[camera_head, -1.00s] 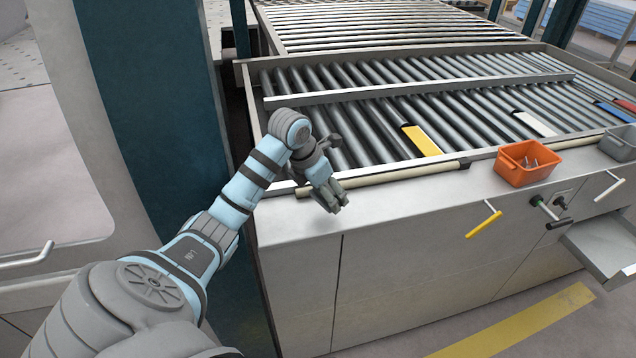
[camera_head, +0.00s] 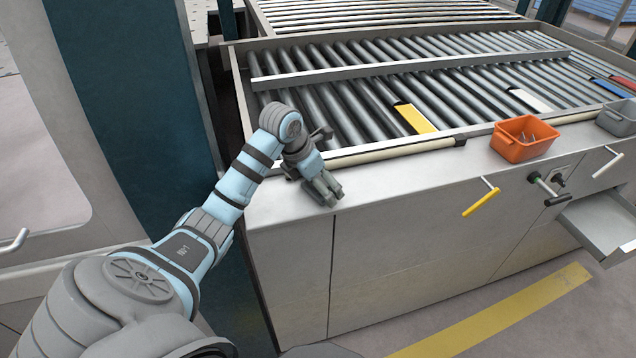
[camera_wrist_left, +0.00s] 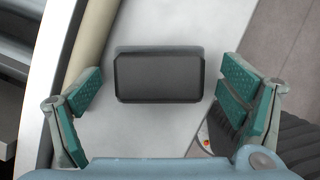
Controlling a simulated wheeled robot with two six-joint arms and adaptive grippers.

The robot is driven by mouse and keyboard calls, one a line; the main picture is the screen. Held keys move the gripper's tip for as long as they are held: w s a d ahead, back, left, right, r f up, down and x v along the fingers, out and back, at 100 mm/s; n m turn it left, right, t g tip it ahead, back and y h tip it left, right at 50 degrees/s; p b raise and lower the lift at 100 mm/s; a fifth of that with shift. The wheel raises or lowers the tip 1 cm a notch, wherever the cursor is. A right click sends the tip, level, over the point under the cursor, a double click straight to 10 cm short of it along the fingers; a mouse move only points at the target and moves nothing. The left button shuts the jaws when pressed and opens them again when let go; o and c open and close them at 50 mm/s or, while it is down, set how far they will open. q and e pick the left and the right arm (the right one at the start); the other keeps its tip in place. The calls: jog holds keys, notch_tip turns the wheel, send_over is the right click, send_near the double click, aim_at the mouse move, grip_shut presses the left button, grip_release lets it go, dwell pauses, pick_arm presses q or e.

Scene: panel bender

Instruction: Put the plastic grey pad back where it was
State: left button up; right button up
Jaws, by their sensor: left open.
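My left gripper (camera_head: 332,192) is over the left end of the machine's pale front ledge (camera_head: 400,172). In the left wrist view its two green-padded fingers (camera_wrist_left: 160,98) are wide apart and empty. Between and beyond them is a dark grey rectangular pad (camera_wrist_left: 160,77) with rounded corners, seen face-on against the pale ledge. The fingers do not touch it; a gap shows on each side. I cannot make out the pad in the head view. My right gripper is not in view.
A beige bar (camera_head: 395,152) runs along the ledge's back, before the roller bed (camera_head: 350,105). A yellow-topped block (camera_head: 417,119) lies on the rollers. An orange bin (camera_head: 522,140) and a grey bin (camera_head: 617,118) stand right. A yellow handle (camera_head: 482,202) juts from the front.

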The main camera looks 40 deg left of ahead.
pick_arm(q)
jog(key=shift+r, duration=0.25)
jog(key=v, duration=1.2)
jog(key=shift+p, duration=0.45)
